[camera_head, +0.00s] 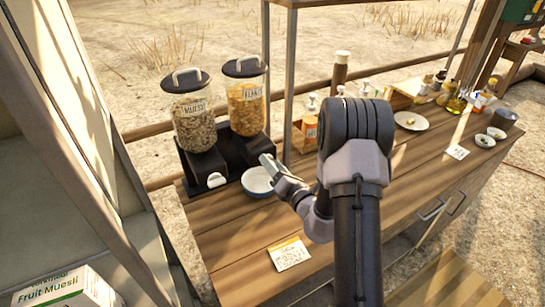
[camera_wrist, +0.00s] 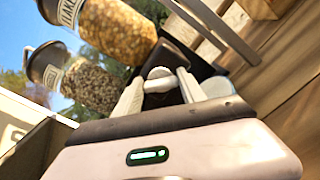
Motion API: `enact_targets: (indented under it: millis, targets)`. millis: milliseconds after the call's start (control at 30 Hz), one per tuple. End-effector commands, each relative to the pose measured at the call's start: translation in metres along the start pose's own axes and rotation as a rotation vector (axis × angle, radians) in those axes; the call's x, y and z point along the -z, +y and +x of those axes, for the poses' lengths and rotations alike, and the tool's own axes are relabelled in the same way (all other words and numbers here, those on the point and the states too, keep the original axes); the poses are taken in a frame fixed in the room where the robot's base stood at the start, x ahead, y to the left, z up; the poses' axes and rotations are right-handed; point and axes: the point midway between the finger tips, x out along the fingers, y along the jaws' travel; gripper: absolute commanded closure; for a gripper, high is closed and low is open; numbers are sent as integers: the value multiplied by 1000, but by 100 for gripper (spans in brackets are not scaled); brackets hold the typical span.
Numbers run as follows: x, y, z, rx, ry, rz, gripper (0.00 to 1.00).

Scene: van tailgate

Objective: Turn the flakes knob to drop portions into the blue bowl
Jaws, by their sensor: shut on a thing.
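The flakes dispenser (camera_head: 246,105) holds orange flakes in a clear jar with a dark lid; it also shows in the wrist view (camera_wrist: 118,30). Its pale round knob (camera_wrist: 160,72) sits between the fingertips of my gripper (camera_wrist: 158,84), which is shut on it. In the head view, my gripper (camera_head: 268,164) hides that knob. The pale blue bowl (camera_head: 256,184) stands on the counter below the dispenser, partly behind my gripper. A piece of it shows right of my fingers in the wrist view (camera_wrist: 218,88). I cannot see what is in it.
The muesli dispenser (camera_head: 193,125) stands to the left, with its own white knob (camera_head: 216,180) free. A paper card (camera_head: 290,254) lies on the wooden counter (camera_head: 225,240). Bottles (camera_head: 311,120) and a plate (camera_head: 411,121) stand to the right, behind my arm.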

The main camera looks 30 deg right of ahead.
Motion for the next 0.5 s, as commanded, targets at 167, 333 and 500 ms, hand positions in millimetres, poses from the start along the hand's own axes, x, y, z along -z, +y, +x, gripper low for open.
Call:
enact_targets:
  millis: [167, 333, 500]
  targets:
    - [-2, 2, -1, 2, 3, 167, 93]
    - [-2, 1, -1, 3, 2, 328, 93]
    - [-1, 0, -1, 2, 2, 478, 93]
